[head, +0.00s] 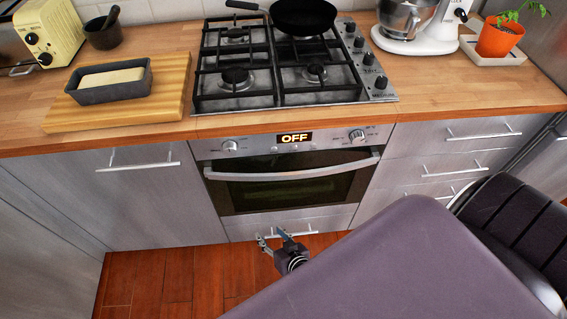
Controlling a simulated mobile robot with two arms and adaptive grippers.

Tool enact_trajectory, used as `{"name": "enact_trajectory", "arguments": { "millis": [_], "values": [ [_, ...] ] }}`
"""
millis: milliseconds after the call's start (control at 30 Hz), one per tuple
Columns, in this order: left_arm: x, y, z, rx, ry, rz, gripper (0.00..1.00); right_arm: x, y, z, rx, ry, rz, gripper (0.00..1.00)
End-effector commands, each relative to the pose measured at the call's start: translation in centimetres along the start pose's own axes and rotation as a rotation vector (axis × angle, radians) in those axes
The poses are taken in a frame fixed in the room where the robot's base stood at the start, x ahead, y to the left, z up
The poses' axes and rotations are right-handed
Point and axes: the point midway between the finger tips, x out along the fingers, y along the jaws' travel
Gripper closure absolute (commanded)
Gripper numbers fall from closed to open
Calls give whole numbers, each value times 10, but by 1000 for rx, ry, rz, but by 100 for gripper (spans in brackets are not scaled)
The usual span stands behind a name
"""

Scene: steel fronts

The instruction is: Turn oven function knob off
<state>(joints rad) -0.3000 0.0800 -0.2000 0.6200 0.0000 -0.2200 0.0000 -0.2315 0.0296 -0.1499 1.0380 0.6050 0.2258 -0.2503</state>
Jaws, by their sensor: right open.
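The oven (289,182) is built in below the counter, with its door shut. Its control panel has a left knob (230,146) and a right knob (357,136). I cannot tell from labels which is the function knob. The display (294,138) between them reads "OFF". My right gripper (272,238) is open and empty, low in front of the drawer under the oven and well below the knobs. A large part of my right arm covers the lower right. My left gripper is not in view.
A gas hob (283,84) with a black pan (303,16) sits above the oven. The oven door handle (291,174) sticks out between my gripper and the panel. A loaf tin (112,91) stands on a wooden board (66,120). The floor (160,280) at left is clear.

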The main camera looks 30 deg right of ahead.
Motion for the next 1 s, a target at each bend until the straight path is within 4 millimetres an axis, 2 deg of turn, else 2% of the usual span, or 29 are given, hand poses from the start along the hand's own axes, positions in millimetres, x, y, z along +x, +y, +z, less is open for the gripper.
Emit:
{"name": "enact_trajectory", "arguments": {
  "millis": [100,300,900,1000],
  "values": [
    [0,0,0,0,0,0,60,-3,2,18,-22,-43,-5,52],
    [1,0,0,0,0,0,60,-6,4,35,-42,-82,-10,52],
    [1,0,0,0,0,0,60,-7,5,37,-46,-87,-10,52],
    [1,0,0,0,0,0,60,-9,6,46,-55,-106,-11,52]
  ]
}}
